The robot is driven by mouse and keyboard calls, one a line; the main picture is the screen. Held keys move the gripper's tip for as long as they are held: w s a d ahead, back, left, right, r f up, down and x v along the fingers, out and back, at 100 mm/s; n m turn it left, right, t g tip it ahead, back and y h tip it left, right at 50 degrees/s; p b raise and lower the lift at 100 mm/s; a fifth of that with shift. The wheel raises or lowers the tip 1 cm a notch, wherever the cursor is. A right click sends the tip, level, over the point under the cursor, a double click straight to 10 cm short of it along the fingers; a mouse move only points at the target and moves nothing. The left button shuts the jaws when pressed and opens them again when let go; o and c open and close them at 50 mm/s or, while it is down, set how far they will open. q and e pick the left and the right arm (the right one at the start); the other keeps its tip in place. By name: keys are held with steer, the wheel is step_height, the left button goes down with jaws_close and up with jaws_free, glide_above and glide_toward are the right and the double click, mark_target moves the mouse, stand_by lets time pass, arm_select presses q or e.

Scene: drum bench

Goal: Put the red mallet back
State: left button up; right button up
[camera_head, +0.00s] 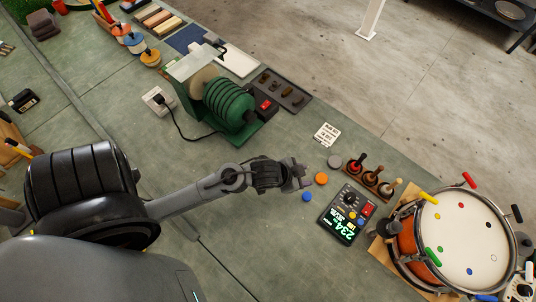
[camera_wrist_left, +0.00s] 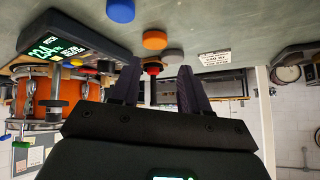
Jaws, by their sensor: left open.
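My left gripper (camera_head: 303,178) is open over the bench, left of a small wooden rack (camera_head: 367,181). The rack holds upright dark-handled pieces with rounded tops, one reddish-dark (camera_head: 356,163) and one pale (camera_head: 396,184). I cannot tell for sure which is the red mallet. In the left wrist view, which is upside down, my open fingers (camera_wrist_left: 158,72) show with a small red-topped piece (camera_wrist_left: 153,68) seen between them, some way off. Nothing shows gripped. My right gripper is not in view.
Orange (camera_head: 321,178), blue (camera_head: 306,197) and grey (camera_head: 334,161) discs lie near my left gripper. A meter with a green display (camera_head: 346,215) stands by the rack. A drum (camera_head: 465,235) with coloured handles is at right. A green machine (camera_head: 227,107) stands behind.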

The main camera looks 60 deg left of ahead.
arm_select(q)
steer(key=s+r+n+g, duration=0.1)
steer(key=s+g, duration=0.1)
steer(key=s, duration=0.4)
steer(key=s+d+r+n+g+y, duration=0.1)
steer(key=s+g, duration=0.1)
steer(key=s, duration=0.5)
steer(key=shift+s+r+g, duration=0.25)
steer(key=shift+r+g, duration=0.15)
steer(key=shift+r, duration=0.1)
step_height(320, 180, up, 22)
steer(key=p, duration=2.2)
steer(key=shift+r+p, duration=0.25)
steer(key=shift+p, duration=0.05)
